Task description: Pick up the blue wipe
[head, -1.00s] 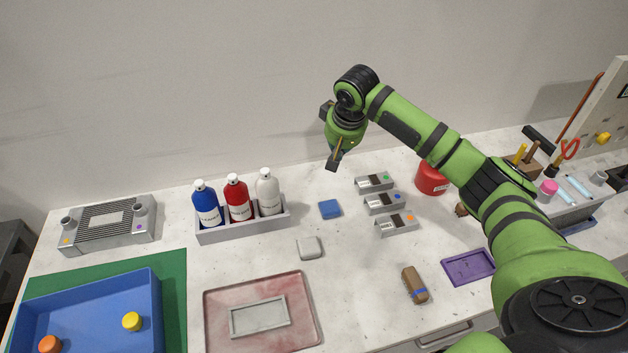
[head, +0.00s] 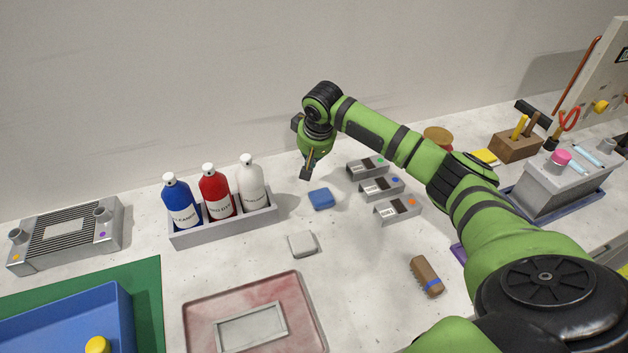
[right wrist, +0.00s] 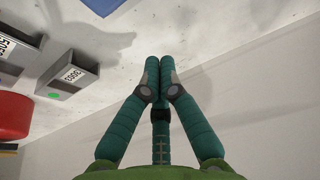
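The blue wipe (head: 321,199) is a small folded square lying flat on the bench, right of the bottle rack. Its edge also shows at the top of the right wrist view (right wrist: 103,4). My right gripper (head: 306,174) is above the bench, just behind and slightly left of the wipe in the picture, apart from it. In the right wrist view its teal fingers (right wrist: 159,80) are together with nothing between them. My left gripper is not in view.
A grey rack (head: 222,228) with blue, red and white bottles stands left of the wipe. Several grey labelled blocks (head: 381,187) stand to its right. A pale grey pad (head: 302,244) lies in front, and a brown-and-blue brush (head: 426,276) lies further right.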

